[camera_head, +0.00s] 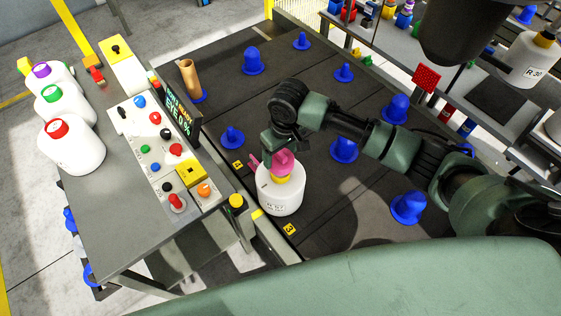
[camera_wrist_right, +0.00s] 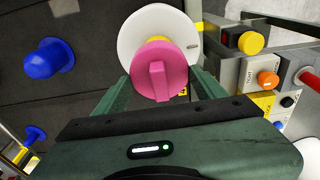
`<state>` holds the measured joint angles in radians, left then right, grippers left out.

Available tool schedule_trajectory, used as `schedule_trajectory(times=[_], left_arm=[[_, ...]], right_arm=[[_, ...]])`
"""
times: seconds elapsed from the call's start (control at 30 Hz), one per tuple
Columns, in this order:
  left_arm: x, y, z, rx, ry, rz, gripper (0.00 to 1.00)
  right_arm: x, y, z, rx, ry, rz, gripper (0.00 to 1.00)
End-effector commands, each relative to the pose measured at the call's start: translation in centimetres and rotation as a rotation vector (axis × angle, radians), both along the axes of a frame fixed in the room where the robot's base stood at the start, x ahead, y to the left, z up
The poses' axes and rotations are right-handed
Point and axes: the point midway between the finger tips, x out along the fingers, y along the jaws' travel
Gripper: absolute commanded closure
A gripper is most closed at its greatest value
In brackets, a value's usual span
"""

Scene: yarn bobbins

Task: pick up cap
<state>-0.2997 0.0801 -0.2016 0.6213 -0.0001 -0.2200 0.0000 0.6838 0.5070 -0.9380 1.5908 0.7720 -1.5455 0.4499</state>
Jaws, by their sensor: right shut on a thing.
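The pink cap (camera_head: 283,160) has a raised grip bar on top. It sits at or just above the yellow neck of a white bottle-shaped bobbin (camera_head: 280,197) standing upright on the dark belt surface. My right gripper (camera_head: 275,158) comes down over the cap and is shut on it. In the right wrist view the cap (camera_wrist_right: 155,70) lies between the two green fingers (camera_wrist_right: 160,88), with the white bobbin (camera_wrist_right: 160,28) behind it. I cannot tell whether the cap touches the neck. My left gripper is not in view.
Several blue pegs (camera_head: 253,60) stand on the dark surface (camera_head: 215,95). At left, a grey table (camera_head: 100,215) holds a control panel (camera_head: 150,140) with buttons, a small screen (camera_head: 182,118) and white bottles with coloured caps (camera_head: 72,145). A shelf with bobbins stands at upper right.

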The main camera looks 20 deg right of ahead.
Motion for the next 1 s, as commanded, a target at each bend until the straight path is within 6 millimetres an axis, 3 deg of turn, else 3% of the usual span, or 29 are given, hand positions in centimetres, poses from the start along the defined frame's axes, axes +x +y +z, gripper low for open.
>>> schedule_trajectory(times=[0.3, 0.5, 0.7, 1.0], left_arm=[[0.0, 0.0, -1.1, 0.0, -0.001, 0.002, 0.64], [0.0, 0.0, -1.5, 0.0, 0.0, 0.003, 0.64], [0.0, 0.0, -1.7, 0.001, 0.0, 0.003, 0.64], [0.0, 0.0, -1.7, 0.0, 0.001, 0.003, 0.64]], right_arm=[[0.2, 0.1, 7.8, 0.002, -0.006, 0.002, 0.67], [0.1, 0.1, 11.5, 0.001, -0.004, 0.001, 0.67], [0.1, 0.1, 13.5, 0.002, -0.002, 0.0, 0.67], [0.0, 0.0, 14.1, 0.0, 0.001, 0.0, 0.67]])
